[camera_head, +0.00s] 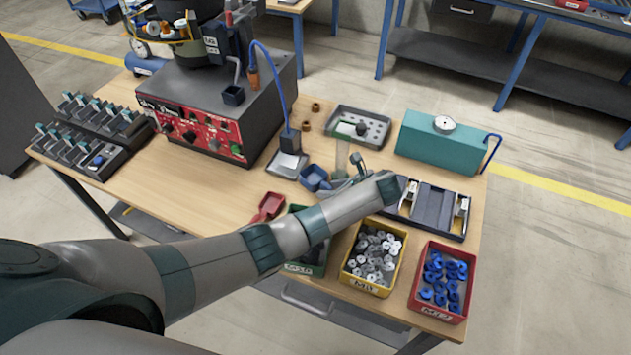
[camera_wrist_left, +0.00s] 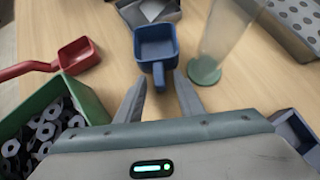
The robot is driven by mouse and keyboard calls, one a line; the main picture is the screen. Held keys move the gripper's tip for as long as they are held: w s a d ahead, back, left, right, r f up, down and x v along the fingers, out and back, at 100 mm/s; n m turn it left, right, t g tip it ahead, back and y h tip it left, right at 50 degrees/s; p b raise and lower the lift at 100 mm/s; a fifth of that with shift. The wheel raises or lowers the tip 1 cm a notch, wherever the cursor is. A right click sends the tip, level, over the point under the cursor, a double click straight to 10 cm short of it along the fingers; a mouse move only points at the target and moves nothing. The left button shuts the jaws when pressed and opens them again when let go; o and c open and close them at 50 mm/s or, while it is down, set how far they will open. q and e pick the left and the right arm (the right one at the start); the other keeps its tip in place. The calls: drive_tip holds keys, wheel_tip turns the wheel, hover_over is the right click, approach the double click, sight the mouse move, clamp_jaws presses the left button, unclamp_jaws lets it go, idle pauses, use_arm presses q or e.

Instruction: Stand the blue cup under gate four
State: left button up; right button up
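The blue cup (camera_head: 313,178) stands upright on the wooden table, just left of my left gripper (camera_head: 333,185). In the left wrist view the blue cup (camera_wrist_left: 155,42) is square and empty, and its short handle points toward me. My left gripper (camera_wrist_left: 160,78) is open, with its fingertips on either side of the handle; I cannot tell if they touch it. My right gripper is not in view. Black racks with teal-tipped levers (camera_head: 90,135) stand at the table's left end. No marking for gate four is readable.
A red scoop (camera_head: 268,207) lies left of my arm. A clear cylinder (camera_head: 341,158) stands close right of the cup. Bins of grey parts (camera_head: 345,270) and blue parts (camera_head: 417,300) line the front. The feeder's red-panelled box (camera_head: 190,130) stands behind.

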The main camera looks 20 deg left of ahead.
sight(323, 181)
use_arm(q)
clamp_jaws()
drive_tip(key=shift+r, duration=0.1)
drive_tip(key=shift+r, duration=0.1)
drive_tip(key=shift+w+r, duration=0.1)
drive_tip(key=shift+r, duration=0.5)
wheel_tip(323, 181, up, 2)
drive_tip(key=shift+r+b, duration=0.2)
drive_tip(key=shift+b, duration=0.3)
drive_tip(key=s+d+r+p, duration=0.2)
drive_tip(key=s+d+r, duration=0.5)
drive_tip(key=s+d, duration=0.1)
drive_tip(key=shift+s+d+p, duration=0.15)
drive_tip(key=shift+d+p, duration=0.05)
drive_tip(key=shift+p, duration=0.2)
